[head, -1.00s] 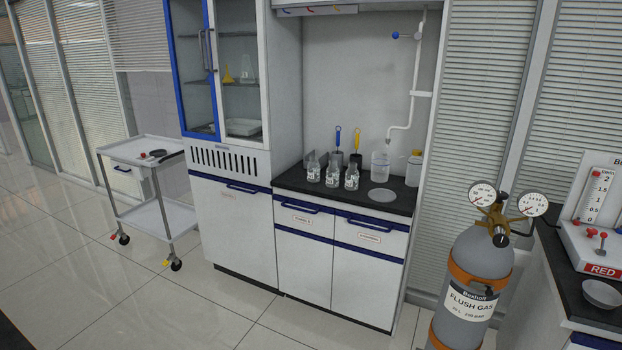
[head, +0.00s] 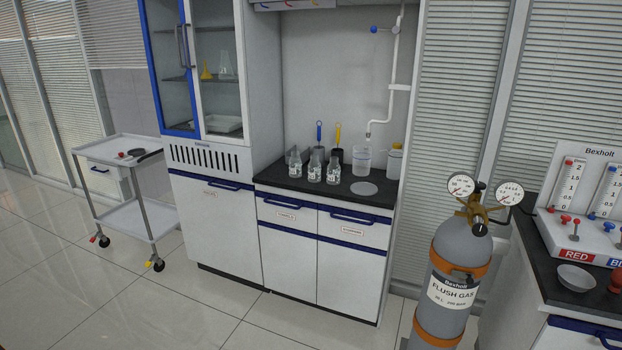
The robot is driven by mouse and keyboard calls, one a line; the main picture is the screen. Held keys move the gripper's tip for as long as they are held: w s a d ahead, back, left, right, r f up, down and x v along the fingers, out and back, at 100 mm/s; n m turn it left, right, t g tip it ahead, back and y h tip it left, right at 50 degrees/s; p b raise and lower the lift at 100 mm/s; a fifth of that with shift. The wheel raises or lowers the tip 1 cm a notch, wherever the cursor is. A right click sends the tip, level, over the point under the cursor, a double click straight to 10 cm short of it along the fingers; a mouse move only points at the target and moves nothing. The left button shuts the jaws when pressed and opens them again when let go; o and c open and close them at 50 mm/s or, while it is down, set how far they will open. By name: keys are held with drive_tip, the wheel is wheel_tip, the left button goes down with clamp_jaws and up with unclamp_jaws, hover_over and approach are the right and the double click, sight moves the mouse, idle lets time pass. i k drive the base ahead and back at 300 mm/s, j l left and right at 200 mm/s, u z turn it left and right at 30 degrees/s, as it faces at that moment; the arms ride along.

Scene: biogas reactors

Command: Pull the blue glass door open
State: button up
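The blue glass door (head: 155,66) is the left, blue-framed door of the tall white cabinet (head: 262,75) at the upper left. It appears shut, and its top is cut off by the picture edge. A grey vertical handle (head: 179,46) stands at its right edge, beside the handle of the white-framed door (head: 220,132) to its right. Behind the glass are shelves with a yellow funnel (head: 206,71) and a clear flask (head: 226,65). My gripper is not in view.
A white trolley (head: 127,215) stands left of the cabinet. A counter (head: 270,178) with several bottles is to its right. A grey gas cylinder (head: 452,285) and a bench with a flow panel (head: 585,205) are at the right. The tiled floor in front is clear.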

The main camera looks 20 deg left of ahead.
sight(143, 13)
drive_tip(key=u, duration=1.7)
drive_tip(key=i+l, duration=0.15)
drive_tip(key=i, duration=0.7)
drive_tip(key=i+l+z, duration=0.15)
drive_tip(key=i, duration=0.7)
drive_tip(key=i+j+u, duration=0.3)
drive_tip(key=i, duration=0.55)
drive_tip(key=i+u, duration=0.35)
drive_tip(key=i, duration=0.45)
